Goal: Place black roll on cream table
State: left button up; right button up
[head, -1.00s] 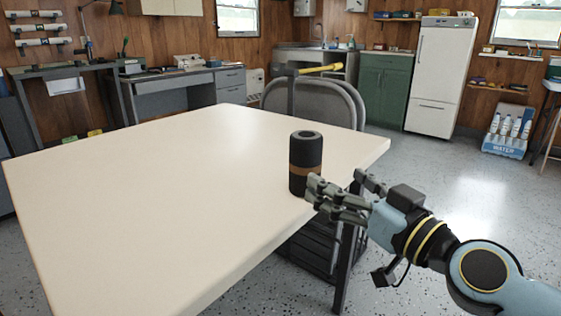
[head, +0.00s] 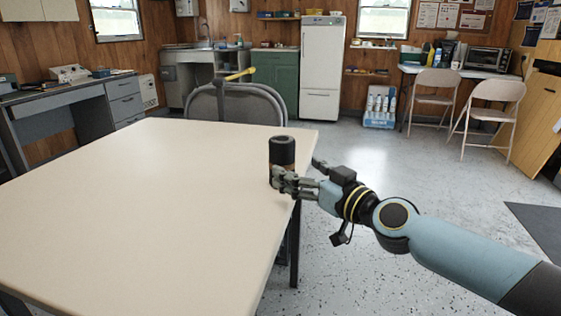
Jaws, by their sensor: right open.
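The black roll (head: 282,151) with a brown band stands upright on the cream table (head: 140,200), close to its right edge. My right gripper (head: 293,180) is at the table's right edge, just in front of and to the right of the roll. Its fingers are open and overlap the lower part of the roll in the picture; I cannot tell whether they touch it. My left gripper is not in view.
A green cabinet (head: 274,84) and a white fridge (head: 321,68) line the back wall. Folding chairs (head: 490,110) are at the right. Most of the tabletop is bare, and the floor to the right is open.

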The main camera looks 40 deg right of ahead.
aim_at(282, 139)
jog(key=shift+w, duration=0.85)
jog(key=w, duration=0.5)
jog(key=shift+r, duration=0.2)
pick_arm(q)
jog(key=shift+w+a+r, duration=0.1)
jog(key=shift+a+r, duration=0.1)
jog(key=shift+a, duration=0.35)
pick_arm(e)
jog(key=shift+c, duration=0.4)
